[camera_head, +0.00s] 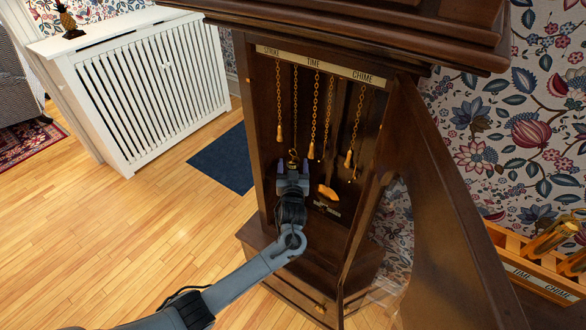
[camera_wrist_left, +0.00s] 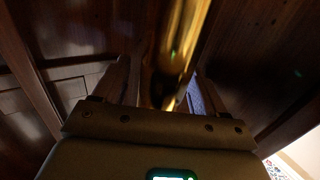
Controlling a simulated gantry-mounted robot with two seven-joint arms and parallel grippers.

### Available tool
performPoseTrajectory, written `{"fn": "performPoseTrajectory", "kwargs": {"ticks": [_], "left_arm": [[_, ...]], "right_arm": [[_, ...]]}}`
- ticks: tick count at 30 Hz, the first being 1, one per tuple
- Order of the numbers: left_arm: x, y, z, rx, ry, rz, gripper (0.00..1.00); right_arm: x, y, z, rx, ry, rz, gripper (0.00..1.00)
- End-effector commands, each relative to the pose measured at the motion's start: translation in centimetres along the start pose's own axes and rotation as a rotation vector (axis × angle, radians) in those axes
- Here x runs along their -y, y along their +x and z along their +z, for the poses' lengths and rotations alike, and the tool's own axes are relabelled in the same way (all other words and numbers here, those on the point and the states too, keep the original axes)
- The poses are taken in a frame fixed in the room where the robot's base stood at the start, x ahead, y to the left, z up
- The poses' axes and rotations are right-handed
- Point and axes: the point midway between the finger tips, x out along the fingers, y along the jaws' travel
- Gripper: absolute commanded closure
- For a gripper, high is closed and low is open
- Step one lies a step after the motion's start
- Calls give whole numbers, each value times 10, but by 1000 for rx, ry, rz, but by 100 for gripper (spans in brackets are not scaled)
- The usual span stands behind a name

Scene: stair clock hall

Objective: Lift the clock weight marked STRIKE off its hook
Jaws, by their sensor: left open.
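The tall dark clock case (camera_head: 340,240) stands open in the head view, with a label strip (camera_head: 338,68) reading STRIKE, TIME and CHIME across its top. A gold chain (camera_head: 295,105) near the STRIKE end runs down to a brass hook (camera_head: 293,154). My left gripper (camera_head: 292,172) is just below that hook inside the case, its fingers apart. In the left wrist view a shiny brass cylinder (camera_wrist_left: 182,40) hangs between the open fingers of my left gripper (camera_wrist_left: 162,85). Its lower end and any marking are hidden or too dark to read. My right gripper is out of view.
Other chains with small pulls (camera_head: 311,151) hang close by. A gold piece (camera_head: 327,192) is low in the case. The open door (camera_head: 445,200) stands right. A wooden rack (camera_head: 525,262) marked TIME and CHIME holds brass weights (camera_head: 555,237).

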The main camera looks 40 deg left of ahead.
Motion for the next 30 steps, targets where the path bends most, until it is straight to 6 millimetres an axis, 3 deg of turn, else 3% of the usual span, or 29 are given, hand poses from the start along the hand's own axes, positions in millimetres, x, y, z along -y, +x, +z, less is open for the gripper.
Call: {"fn": "performPoseTrajectory", "kwargs": {"ticks": [2,16,23,24,30], "left_arm": [[0,0,0,0,0,0,30],[0,0,0,0,0,0,100],[0,0,0,0,0,0,100],[0,0,-5,-9,-5,0,57],[0,0,-4,-7,-4,0,87]], "right_arm": [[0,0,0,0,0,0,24],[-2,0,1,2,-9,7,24],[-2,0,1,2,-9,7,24],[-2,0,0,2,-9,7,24],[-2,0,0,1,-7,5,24]]}}
